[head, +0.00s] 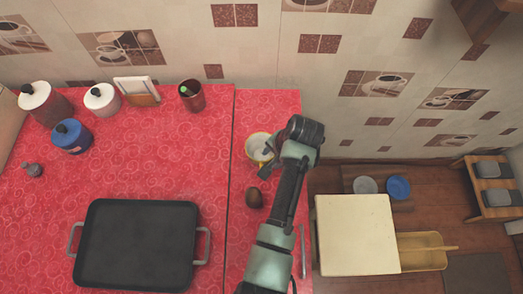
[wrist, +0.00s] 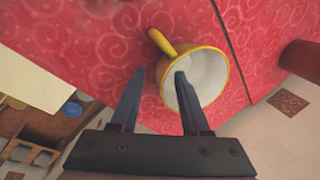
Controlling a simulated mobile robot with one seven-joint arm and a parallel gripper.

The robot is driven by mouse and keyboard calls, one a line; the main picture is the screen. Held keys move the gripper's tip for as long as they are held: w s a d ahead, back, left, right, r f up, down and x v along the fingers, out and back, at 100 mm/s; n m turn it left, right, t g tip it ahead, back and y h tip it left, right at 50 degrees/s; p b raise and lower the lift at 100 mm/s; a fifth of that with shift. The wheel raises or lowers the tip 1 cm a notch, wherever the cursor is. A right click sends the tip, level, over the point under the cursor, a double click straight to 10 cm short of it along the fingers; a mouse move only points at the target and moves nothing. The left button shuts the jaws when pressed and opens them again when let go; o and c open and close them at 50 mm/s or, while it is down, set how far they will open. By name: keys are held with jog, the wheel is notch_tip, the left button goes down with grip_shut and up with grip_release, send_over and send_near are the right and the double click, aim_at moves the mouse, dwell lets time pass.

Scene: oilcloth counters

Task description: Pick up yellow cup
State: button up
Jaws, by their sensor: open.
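The yellow cup (head: 259,147) stands upright on the red counter, near the wall, with a white inside and a yellow rim. In the wrist view the cup (wrist: 207,78) has its yellow handle pointing to the upper left. My gripper (wrist: 159,72) is open, with one finger left of the cup and the other overlapping the cup's opening in the picture. The near cup wall and handle lie around the gap between the fingers; I cannot tell whether either finger touches. In the head view my gripper (head: 272,149) is at the cup's right side, partly hiding it.
A brown egg-shaped object (head: 254,197) lies on the counter in front of the cup. A dark brown cup (head: 192,96) stands to the left, beyond the counter seam. A large black tray (head: 137,244) and several jars occupy the left counter. The wall is close behind.

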grip_shut()
dwell(1.4)
